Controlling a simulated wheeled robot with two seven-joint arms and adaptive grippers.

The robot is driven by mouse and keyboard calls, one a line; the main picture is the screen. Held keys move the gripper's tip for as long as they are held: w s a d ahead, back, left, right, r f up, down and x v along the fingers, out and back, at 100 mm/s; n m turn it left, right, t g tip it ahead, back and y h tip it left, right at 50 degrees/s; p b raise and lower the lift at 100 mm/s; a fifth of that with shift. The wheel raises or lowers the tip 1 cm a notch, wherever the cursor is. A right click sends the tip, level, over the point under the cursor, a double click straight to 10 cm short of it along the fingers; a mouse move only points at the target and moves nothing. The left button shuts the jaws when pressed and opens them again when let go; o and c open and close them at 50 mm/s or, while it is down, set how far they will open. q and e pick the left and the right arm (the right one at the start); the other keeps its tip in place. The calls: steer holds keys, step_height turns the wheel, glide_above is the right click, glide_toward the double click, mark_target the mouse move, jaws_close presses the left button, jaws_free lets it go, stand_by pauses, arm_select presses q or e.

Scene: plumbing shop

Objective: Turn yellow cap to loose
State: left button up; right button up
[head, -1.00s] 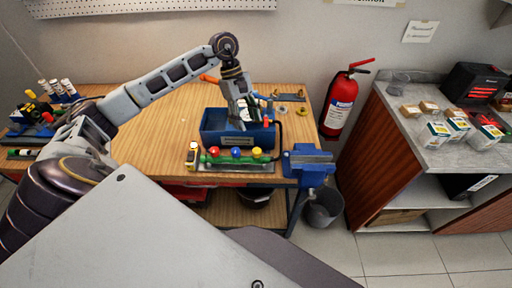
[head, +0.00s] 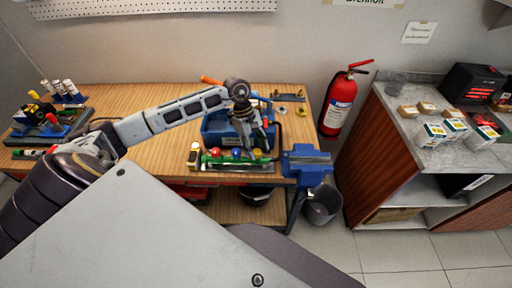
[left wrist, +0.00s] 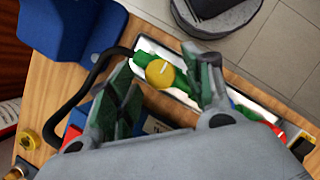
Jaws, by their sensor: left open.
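The yellow cap (left wrist: 160,73) is round with a pale line across its top. It sits on the green manifold (left wrist: 143,52) at the front edge of the workbench. In the head view the manifold (head: 226,161) also carries a red cap (head: 214,153) and a blue cap (head: 236,153). My left gripper (head: 257,153) is above the manifold's right end, pointing down. In the left wrist view its fingers are open, one on each side of the yellow cap, with gaps between. My right gripper is not in view.
A blue bin (head: 212,129) stands just behind the manifold. A blue vise (head: 308,160) is close on the right. A yellow-and-black item (head: 194,155) stands at the manifold's left end. The bench's left middle (head: 150,150) is clear.

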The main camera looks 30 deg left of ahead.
arm_select(q)
steer(key=shift+d+f, duration=0.15)
steer(key=shift+f, duration=0.15)
steer(key=c, duration=1)
